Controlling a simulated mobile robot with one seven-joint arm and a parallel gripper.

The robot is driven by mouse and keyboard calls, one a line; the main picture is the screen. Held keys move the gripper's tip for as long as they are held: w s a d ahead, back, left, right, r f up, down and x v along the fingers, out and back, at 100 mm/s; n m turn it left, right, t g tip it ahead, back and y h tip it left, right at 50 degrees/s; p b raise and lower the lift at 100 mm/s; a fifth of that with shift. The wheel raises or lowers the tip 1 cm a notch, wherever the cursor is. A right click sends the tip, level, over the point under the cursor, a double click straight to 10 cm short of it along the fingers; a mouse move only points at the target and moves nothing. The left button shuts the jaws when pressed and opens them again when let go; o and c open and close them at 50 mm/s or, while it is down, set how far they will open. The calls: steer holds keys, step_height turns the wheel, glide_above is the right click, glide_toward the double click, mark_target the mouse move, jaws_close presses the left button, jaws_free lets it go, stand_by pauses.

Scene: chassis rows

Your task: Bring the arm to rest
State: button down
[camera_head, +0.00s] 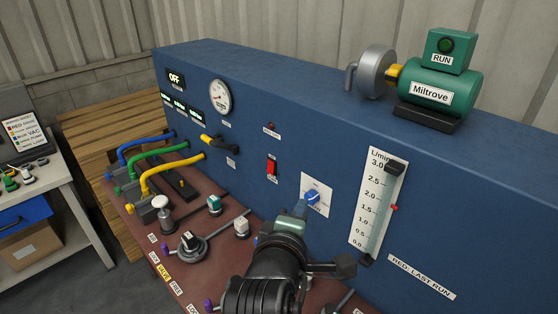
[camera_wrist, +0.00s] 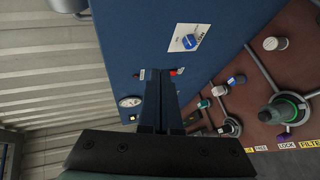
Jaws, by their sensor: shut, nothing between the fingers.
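My arm reaches in from the bottom of the head view toward the blue panel (camera_head: 335,145). My gripper (camera_head: 301,207) is shut and empty, its tip just below and left of the blue knob (camera_head: 312,197) on its white plate. In the wrist view the two dark fingers of my gripper (camera_wrist: 160,73) lie together with nothing between them. There the blue knob (camera_wrist: 190,41) is up and right of the fingertips, apart from them in the picture. The head view does not clearly show whether the tip touches the knob.
A red switch (camera_head: 272,167) and yellow-handled lever (camera_head: 215,143) are on the panel left of my gripper. A gauge strip (camera_head: 377,204) stands right. Valves and knobs (camera_head: 191,243) crowd the brown deck below. A green Miltrove motor (camera_head: 436,85) sits on top.

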step_height(320, 180, up, 14)
steer(key=a+m+t+y, duration=0.1)
steer(key=m+t, duration=0.3)
steer(key=m, duration=0.1)
steer(key=s+a+r+m+t+y, duration=0.1)
steer(key=s+r+m+t, duration=0.2)
steer(key=s+r, duration=0.2)
steer(key=s+a+r+m+t+y, duration=0.1)
steer(key=s+r+m+t, duration=0.2)
steer(key=r, duration=0.9)
steer(key=s+r+m+t, duration=0.3)
steer(key=s+r, duration=0.5)
steer(key=shift+a+r+y, duration=0.15)
steer(key=shift+a+y, duration=0.25)
